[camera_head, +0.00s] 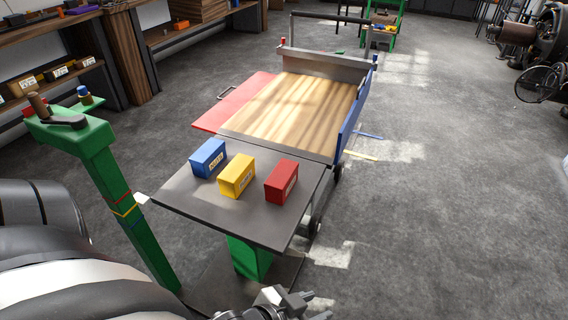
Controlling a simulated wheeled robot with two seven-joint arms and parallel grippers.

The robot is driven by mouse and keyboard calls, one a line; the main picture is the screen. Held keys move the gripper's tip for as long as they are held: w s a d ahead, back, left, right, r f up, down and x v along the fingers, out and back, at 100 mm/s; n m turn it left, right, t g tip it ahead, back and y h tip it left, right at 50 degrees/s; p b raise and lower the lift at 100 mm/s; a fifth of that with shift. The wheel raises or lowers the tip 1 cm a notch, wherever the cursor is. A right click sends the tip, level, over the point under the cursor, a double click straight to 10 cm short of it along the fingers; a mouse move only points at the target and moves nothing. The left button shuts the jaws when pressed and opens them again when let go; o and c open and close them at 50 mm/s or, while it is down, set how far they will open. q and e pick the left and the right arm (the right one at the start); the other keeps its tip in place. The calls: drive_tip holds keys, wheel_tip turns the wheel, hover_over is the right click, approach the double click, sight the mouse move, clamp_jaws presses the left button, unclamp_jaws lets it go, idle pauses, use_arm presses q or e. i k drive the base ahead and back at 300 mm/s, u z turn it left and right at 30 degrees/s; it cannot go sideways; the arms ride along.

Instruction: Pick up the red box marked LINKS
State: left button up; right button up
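A red box (281,181) stands on the right part of a small dark table (210,209). The pale label on its side is too small to read. A yellow box (237,176) stands to its left, and a blue box (208,158) farther left. My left gripper (318,304) is at the bottom edge of the view, in front of the table and well apart from the red box. Its fingers look spread with nothing between them. My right gripper is not in view.
A cart with a wooden bed (293,112) and blue side stands behind the table. A green post (126,208) with a black lever stands at the left. Shelves (60,88) line the left wall.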

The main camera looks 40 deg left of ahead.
sight(280, 182)
drive_tip(key=i, duration=1.1)
drive_tip(key=u, duration=2.85)
